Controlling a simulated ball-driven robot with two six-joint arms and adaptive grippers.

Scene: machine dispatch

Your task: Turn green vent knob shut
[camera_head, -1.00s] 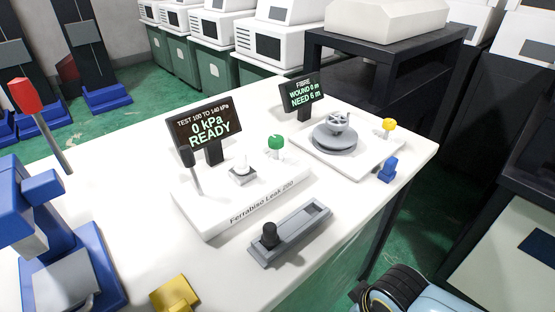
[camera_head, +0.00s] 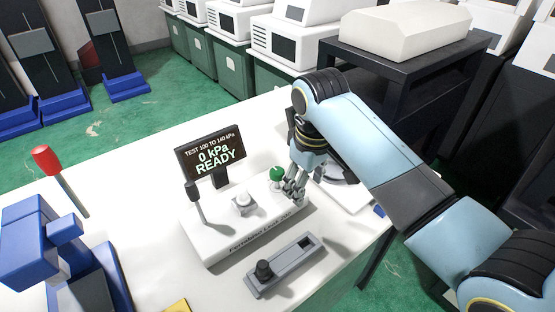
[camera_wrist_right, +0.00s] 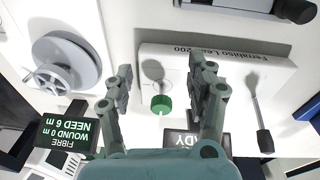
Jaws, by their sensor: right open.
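The green vent knob (camera_head: 277,174) stands on the white leak tester (camera_head: 232,237), near its right end. In the right wrist view the green knob (camera_wrist_right: 161,103) shows between the two fingers, apart from both. My right gripper (camera_head: 293,192) is open and empty beside the knob in the head view; the wrist view shows its spread fingers (camera_wrist_right: 163,85). The tester's screen (camera_head: 211,154) reads 0 kPa and READY. My left gripper is in neither view.
A grey lever (camera_head: 194,200) and a white fitting (camera_head: 242,202) stand on the tester. A grey slide box with a black knob (camera_head: 285,265) lies in front. A fibre winder with a handwheel (camera_wrist_right: 66,62) stands beside the tester. A blue press (camera_head: 35,240) is at left.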

